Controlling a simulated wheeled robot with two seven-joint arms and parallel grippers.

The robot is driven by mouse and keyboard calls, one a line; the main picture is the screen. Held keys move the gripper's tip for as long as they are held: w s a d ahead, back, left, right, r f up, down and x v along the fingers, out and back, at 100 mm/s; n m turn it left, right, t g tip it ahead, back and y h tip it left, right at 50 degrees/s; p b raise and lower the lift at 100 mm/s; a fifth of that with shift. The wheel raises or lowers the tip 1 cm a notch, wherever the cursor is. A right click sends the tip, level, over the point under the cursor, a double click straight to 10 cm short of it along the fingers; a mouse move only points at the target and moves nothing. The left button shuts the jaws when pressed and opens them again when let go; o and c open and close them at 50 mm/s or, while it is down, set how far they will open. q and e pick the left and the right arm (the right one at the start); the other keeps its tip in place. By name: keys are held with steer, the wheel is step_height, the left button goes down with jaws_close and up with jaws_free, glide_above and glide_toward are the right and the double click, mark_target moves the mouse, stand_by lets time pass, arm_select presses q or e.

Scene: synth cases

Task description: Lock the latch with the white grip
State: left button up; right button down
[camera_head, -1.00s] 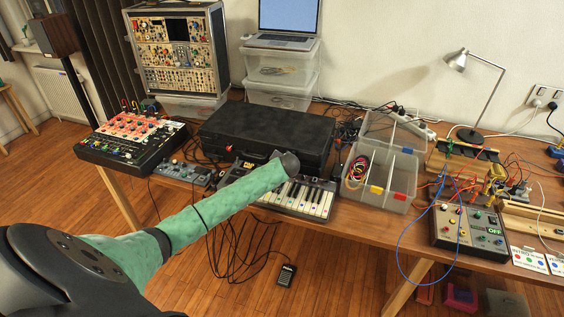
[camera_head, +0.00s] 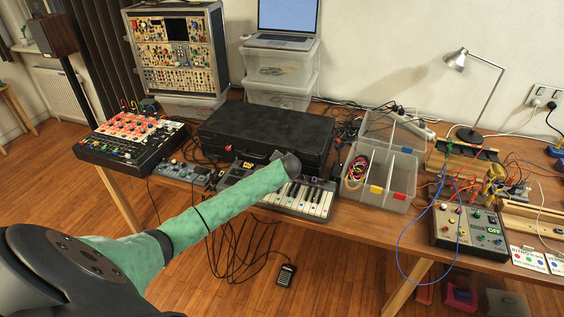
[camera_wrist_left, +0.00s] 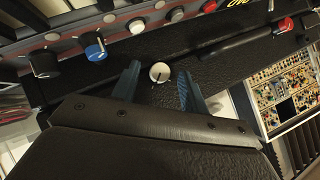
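The black case (camera_head: 265,130) lies closed on the table in the head view. The round white grip (camera_wrist_left: 160,72) is on its front face in the left wrist view; in the head view my arm hides it. My left gripper (camera_wrist_left: 158,76) is open, with one blue finger on each side of the white grip and gaps visible between. In the head view my left wrist (camera_head: 290,165) is in front of the case and hides the fingers. A red grip (camera_wrist_left: 284,25) sits on the same face beyond the handle (camera_wrist_left: 238,46); it also shows in the head view (camera_head: 228,148). My right gripper is not in view.
A small keyboard (camera_head: 312,199) lies close in front of the case; its row of knobs (camera_wrist_left: 95,50) is near my left fingers. A mixer (camera_head: 130,140) stands left, a clear divided box (camera_head: 382,178) right. Cables hang below the table edge.

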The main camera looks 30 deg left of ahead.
arm_select(q)
steer(key=shift+s+d, duration=0.1)
steer(key=shift+d, duration=0.05)
steer(key=b+v, duration=0.2)
steer(key=v, duration=0.4)
steer(key=shift+s+d+r+b, duration=0.1)
steer(key=shift+s+r+b, duration=0.05)
steer(key=shift+b, duration=0.15)
steer(key=shift+s+d+r, duration=0.2)
steer(key=shift+s+r, duration=0.15)
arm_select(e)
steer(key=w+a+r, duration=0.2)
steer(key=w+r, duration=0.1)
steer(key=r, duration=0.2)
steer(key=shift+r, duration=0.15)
